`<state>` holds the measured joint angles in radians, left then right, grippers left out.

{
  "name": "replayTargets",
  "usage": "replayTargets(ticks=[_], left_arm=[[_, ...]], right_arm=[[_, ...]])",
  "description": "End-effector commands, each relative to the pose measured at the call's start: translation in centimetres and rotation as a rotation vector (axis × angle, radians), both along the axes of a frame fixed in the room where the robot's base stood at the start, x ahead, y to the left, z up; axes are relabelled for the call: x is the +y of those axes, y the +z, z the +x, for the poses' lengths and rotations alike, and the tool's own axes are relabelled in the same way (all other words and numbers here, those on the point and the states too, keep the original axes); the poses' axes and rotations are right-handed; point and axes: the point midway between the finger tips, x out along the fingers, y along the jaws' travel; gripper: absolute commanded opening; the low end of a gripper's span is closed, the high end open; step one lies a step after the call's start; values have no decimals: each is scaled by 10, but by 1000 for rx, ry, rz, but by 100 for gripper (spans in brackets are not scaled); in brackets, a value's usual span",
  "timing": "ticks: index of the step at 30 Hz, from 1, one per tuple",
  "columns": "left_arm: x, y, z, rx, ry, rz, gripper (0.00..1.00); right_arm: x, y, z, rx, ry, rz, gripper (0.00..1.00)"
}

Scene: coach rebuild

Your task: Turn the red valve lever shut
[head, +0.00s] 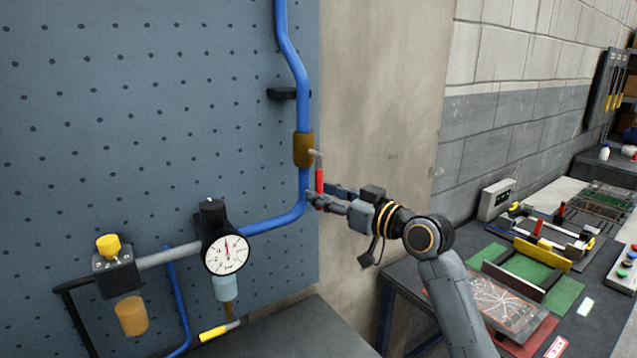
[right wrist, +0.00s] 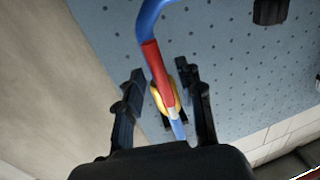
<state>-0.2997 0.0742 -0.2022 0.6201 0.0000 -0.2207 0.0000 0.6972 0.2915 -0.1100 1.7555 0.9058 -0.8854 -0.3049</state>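The valve has a brass body (head: 303,149) on a vertical blue pipe (head: 291,58). Its red lever (head: 320,180) hangs down beside the pipe, roughly in line with it. My right gripper (head: 325,197) is at the lower part of the lever, and its fingers partly cover the pipe there. In the right wrist view the red lever (right wrist: 158,66) lies between the two spread fingers of the right gripper (right wrist: 160,76), with a gap on each side. The brass body (right wrist: 169,96) shows behind the lever. My left gripper is not in view.
A pressure gauge (head: 227,255) and a regulator with a yellow knob (head: 108,245) sit on the pegboard (head: 130,120) at left. A black pipe bracket (head: 288,93) is above the valve. A cluttered workbench (head: 480,235) stands at right.

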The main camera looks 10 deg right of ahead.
Motion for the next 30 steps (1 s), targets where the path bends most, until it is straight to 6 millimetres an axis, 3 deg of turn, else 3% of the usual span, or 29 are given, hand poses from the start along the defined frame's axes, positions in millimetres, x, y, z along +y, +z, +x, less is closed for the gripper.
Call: replayTargets(ticks=[6, 15, 21, 30], left_arm=[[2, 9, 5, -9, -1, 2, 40], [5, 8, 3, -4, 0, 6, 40], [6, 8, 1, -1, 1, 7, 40], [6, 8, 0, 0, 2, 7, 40]], right_arm=[[11, 0, 16, 1, 0, 0, 37], [12, -1, 18, -1, 0, -1, 37], [12, -1, 18, 1, 0, -1, 0], [11, -1, 18, 0, 0, -2, 0]])
